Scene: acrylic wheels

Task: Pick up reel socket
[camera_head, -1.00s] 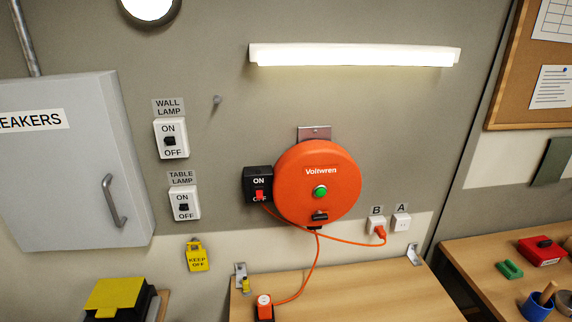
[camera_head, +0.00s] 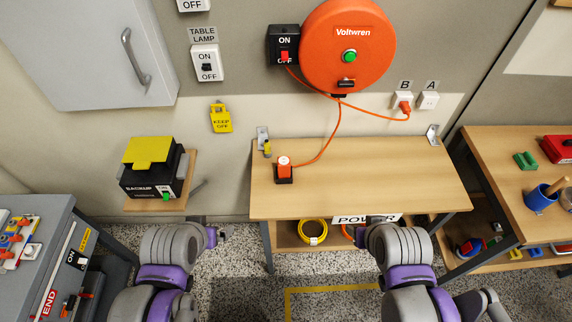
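The reel socket appears to be the small orange block with a pale top (camera_head: 284,165), standing in a dark base at the left of the wooden table (camera_head: 390,190). An orange cable (camera_head: 331,140) runs from it up to the round orange reel (camera_head: 347,48) on the wall. My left gripper (camera_head: 219,235) is low, left of the table and apart from the socket. My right gripper (camera_head: 376,222) is at the table's front edge, right of the socket. Both are small and partly hidden by my arms, so their fingers are unclear. Neither touches the socket.
A black box with a yellow top (camera_head: 149,168) stands on a small shelf at the left. A yellow coil (camera_head: 312,232) lies under the table. A side bench (camera_head: 500,150) with tools stands at the right. The tabletop right of the socket is clear.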

